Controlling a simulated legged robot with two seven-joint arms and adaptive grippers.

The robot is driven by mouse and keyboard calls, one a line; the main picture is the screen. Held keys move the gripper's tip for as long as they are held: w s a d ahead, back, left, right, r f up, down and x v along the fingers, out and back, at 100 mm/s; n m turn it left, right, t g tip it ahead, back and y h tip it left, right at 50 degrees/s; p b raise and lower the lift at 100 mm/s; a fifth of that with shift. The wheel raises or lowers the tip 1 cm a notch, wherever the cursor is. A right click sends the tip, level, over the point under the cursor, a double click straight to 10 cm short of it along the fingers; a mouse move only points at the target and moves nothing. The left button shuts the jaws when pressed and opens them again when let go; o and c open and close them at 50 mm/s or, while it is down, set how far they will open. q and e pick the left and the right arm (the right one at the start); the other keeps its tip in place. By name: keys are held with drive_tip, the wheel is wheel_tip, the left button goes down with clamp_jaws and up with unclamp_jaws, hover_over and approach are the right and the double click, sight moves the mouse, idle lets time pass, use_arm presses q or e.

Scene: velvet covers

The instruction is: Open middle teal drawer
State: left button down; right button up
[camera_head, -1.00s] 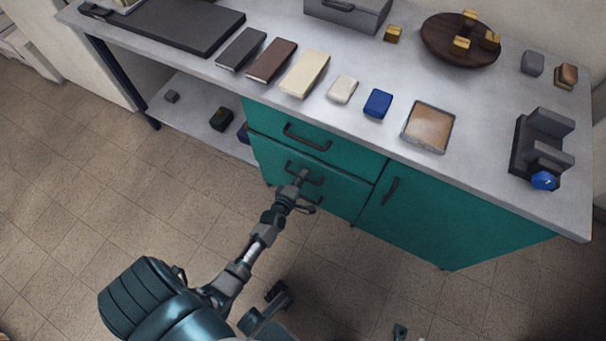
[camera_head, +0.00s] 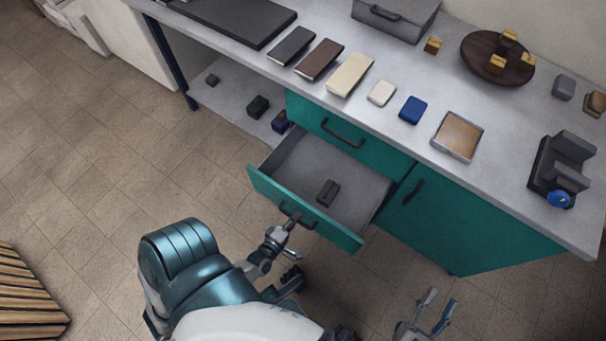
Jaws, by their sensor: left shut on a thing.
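The teal drawer (camera_head: 262,186) below the top drawer is pulled well out, showing its grey inside. A small dark block (camera_head: 327,193) lies in it. My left gripper (camera_head: 291,220) is shut on the dark handle (camera_head: 297,214) on the drawer's front; its fingertips are small and partly hidden there. The top teal drawer (camera_head: 310,117) above is shut. My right gripper (camera_head: 433,310) is at the bottom edge, its two fingers apart and empty, away from the cabinet.
A teal cabinet door (camera_head: 460,220) with a dark handle is shut to the right. The grey countertop (camera_head: 400,138) carries books, small blocks, a round wooden tray (camera_head: 480,72) and a dark holder (camera_head: 552,165). A slatted wooden thing (camera_head: 28,295) stands on the floor at lower left.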

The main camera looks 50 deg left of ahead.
use_arm(q)
drive_tip(key=shift+s+d+f, duration=0.1)
drive_tip(key=shift+s+d, duration=0.2)
drive_tip(key=shift+s, duration=0.3)
drive_tip(key=shift+s+d, duration=0.25)
drive_tip(key=shift+s, duration=0.4)
drive_tip(key=shift+s+d+f, duration=0.1)
drive_tip(key=shift+s+d, duration=0.2)
drive_tip(key=shift+s, duration=0.3)
drive_tip(key=c, duration=1.2)
unclamp_jaws()
drive_tip(key=shift+w+r, duration=0.1)
drive_tip(key=shift+r, duration=0.05)
drive_tip(key=v, duration=1.2)
